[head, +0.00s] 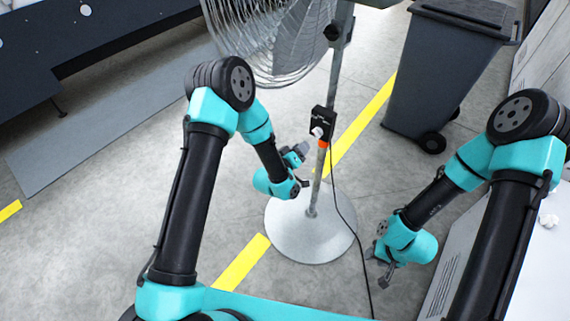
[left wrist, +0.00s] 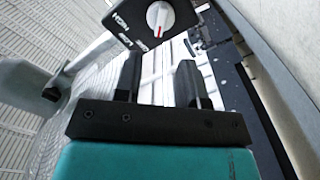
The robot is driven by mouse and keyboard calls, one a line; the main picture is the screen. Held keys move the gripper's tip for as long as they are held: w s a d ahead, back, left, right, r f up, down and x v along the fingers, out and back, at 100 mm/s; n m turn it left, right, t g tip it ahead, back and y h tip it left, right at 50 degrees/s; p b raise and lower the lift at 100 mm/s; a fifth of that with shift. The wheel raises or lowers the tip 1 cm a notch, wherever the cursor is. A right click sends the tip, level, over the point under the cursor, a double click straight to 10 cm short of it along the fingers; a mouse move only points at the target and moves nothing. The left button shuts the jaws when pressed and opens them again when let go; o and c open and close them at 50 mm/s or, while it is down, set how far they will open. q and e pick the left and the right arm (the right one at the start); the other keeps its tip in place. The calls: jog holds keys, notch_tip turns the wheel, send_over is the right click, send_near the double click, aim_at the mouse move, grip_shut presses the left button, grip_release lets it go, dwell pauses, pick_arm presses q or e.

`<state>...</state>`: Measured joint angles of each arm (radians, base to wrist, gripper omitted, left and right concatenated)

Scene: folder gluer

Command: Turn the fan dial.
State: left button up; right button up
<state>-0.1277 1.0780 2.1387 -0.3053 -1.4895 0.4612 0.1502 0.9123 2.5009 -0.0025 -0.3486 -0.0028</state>
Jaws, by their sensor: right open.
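The fan dial (head: 317,132) is a white knob on a black control box (head: 328,117) fixed to the fan's pole. In the left wrist view the dial (left wrist: 160,16) has a red mark, and the box (left wrist: 128,22) carries white lettering including HIGH and LOW. My left gripper (head: 303,150) is just left of and below the box. In the left wrist view its fingers (left wrist: 158,78) stand apart with nothing between them, and the dial shows beyond their tips. My right gripper (head: 378,264) is open and empty, low at the right of the fan base.
The fan's wire cage (head: 270,35) is above, and its pole (head: 316,185) rises from a round base (head: 310,235). A black cable (head: 350,215) hangs from the box. A dark wheeled bin (head: 440,75) stands at the back right. Yellow floor lines (head: 370,120) run past the fan.

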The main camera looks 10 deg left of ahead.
pick_arm(q)
jog(key=v, duration=0.9)
jog(key=shift+s+a+f, duration=0.1)
jog(key=shift+s+a, duration=0.05)
jog(key=shift+a, duration=0.05)
jog(key=s+a+f+m+g+y, duration=0.1)
jog(key=s+a+f+g+y, duration=0.2)
jog(key=s+a+f+g, duration=0.65)
jog(key=s+f+g, duration=0.1)
jog(key=s, duration=0.4)
jog(key=s+a+f+m+g+y, duration=0.1)
jog(key=s+f+g, duration=0.1)
jog(key=s+g, duration=0.3)
jog(key=shift+s+a+f, duration=0.2)
jog(key=shift+s+f, duration=0.2)
jog(key=shift+s, duration=0.4)
jog(key=shift+o, duration=0.4)
dwell(0.7)
